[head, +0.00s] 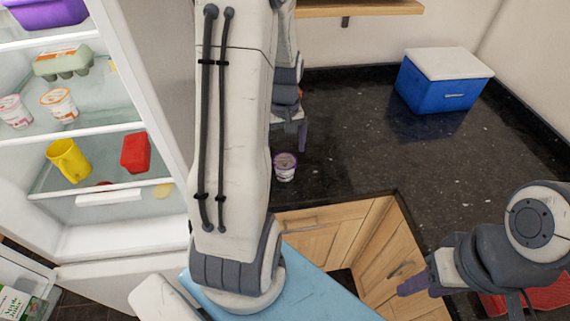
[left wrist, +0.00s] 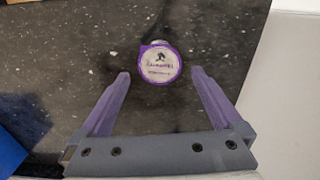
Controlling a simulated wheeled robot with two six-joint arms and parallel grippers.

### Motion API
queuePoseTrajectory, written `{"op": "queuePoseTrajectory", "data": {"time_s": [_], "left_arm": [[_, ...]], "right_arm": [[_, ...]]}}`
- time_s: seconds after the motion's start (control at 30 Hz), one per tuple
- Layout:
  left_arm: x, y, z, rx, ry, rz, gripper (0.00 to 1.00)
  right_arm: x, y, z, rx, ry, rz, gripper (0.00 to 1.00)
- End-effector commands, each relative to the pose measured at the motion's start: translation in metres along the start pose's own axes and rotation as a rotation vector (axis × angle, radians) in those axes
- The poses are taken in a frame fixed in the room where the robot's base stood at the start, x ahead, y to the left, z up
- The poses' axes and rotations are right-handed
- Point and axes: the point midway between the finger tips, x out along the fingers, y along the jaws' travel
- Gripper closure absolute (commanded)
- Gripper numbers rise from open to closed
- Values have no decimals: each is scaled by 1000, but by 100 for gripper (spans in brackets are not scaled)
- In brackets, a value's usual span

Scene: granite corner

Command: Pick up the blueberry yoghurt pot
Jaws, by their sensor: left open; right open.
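The blueberry yoghurt pot (head: 285,167) stands upright on the dark granite counter, near its front edge and close to the fridge. It is a small white pot with a purple-rimmed lid. In the left wrist view the pot (left wrist: 160,64) shows from above, just beyond and between the fingertips. My left gripper (left wrist: 163,74) is open and empty, with its purple fingers apart on either side of the line to the pot. In the head view my left arm hides most of the left gripper (head: 301,133), just behind the pot. My right gripper (head: 412,287) is at the lower right, away from the pot.
A blue cool box (head: 443,82) with a white lid stands at the back of the counter. The open fridge (head: 100,190) at left holds a yellow mug (head: 68,160), a red container (head: 136,152), and other pots (head: 60,104). The counter's middle (head: 370,150) is clear.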

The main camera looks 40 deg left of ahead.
Motion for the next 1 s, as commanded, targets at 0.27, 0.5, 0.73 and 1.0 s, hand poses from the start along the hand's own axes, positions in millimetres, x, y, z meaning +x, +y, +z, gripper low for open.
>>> {"op": "queuePoseTrajectory", "data": {"time_s": [0.27,0.5,0.73,1.0], "left_arm": [[23,0,0,2,-2,-1,0],[54,1,-2,3,-5,-2,0],[70,1,-3,3,0,0,0],[70,1,-3,3,1,1,34]], "right_arm": [[-5,0,0,0,0,0,50],[-17,-1,-1,1,0,0,50],[-18,-1,-1,1,0,0,50],[-18,-1,-1,1,0,0,50]]}}
